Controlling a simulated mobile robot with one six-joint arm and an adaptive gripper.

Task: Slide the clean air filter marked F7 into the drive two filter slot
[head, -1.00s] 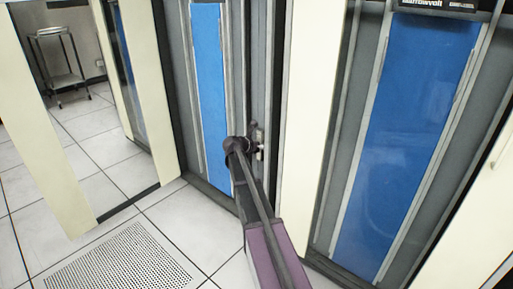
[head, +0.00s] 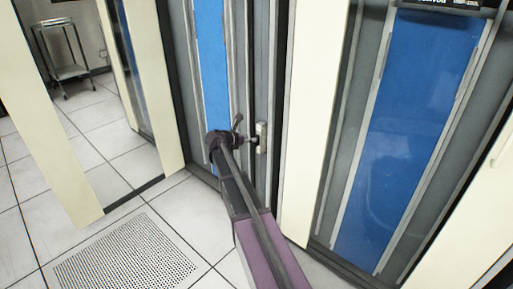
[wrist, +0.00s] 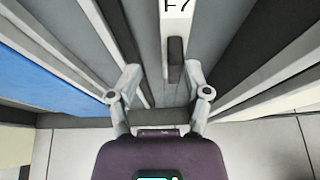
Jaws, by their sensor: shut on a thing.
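The air filter marked F7 shows in the wrist view as a white face (wrist: 177,10) with a dark upright handle (wrist: 175,60) below the mark. My gripper (wrist: 162,66) is shut on it, one finger on each side of the handle; the exact contact is not clear. In the head view my gripper (head: 238,124) is at the grey cabinet front, right of a narrow blue panel. A small pale piece with a dark handle (head: 262,138) shows just right of it, probably the filter. I cannot tell how deep the filter sits or make out the slot.
A cabinet with a wide blue panel (head: 410,130) stands at the right, past a cream side panel (head: 305,120). Cream frame posts (head: 50,130) stand at the left. A perforated floor tile (head: 125,262) and clear floor lie front left. A small trolley (head: 62,55) stands far back.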

